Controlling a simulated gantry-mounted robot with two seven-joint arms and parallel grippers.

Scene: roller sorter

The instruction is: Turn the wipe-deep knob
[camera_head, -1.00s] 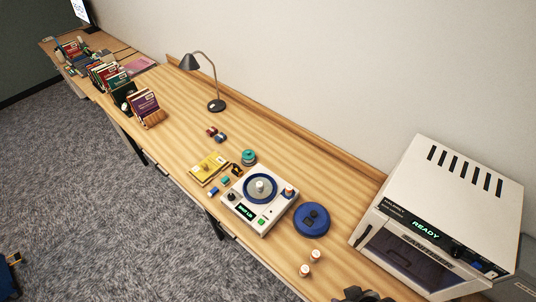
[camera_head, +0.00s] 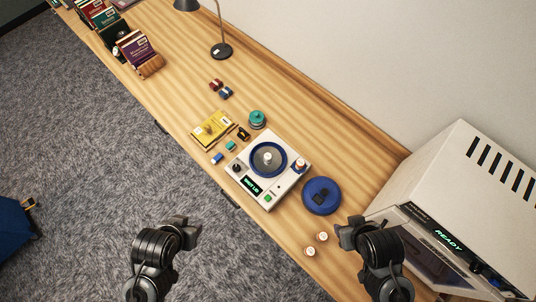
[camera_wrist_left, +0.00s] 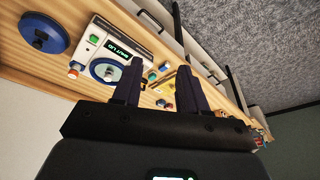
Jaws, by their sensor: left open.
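A white box-shaped device (camera_head: 283,190) with a blue ring, a small lit display and several controls stands on the table. One control is a dark knob (camera_head: 237,168) at its left corner; another is an orange-and-white knob (camera_head: 300,166) at its right. I cannot read which is the wipe-deep knob. The device also shows upper left in the left wrist view (camera_wrist_left: 124,30). My left gripper (camera_head: 187,232) is over the floor in front of the table, apart from the device; its fingers are open and empty in the wrist view (camera_wrist_left: 158,88). My right gripper (camera_head: 352,232) is near the front edge; its jaws are unclear.
A blue round lid-like disc (camera_head: 321,195) lies right of the device, with two small white-and-orange pieces (camera_head: 316,244) nearer the front. A large white machine (camera_head: 450,200) reading READY stands at right. A yellow pad (camera_head: 212,128), teal round piece (camera_head: 257,119) and lamp (camera_head: 221,50) are behind.

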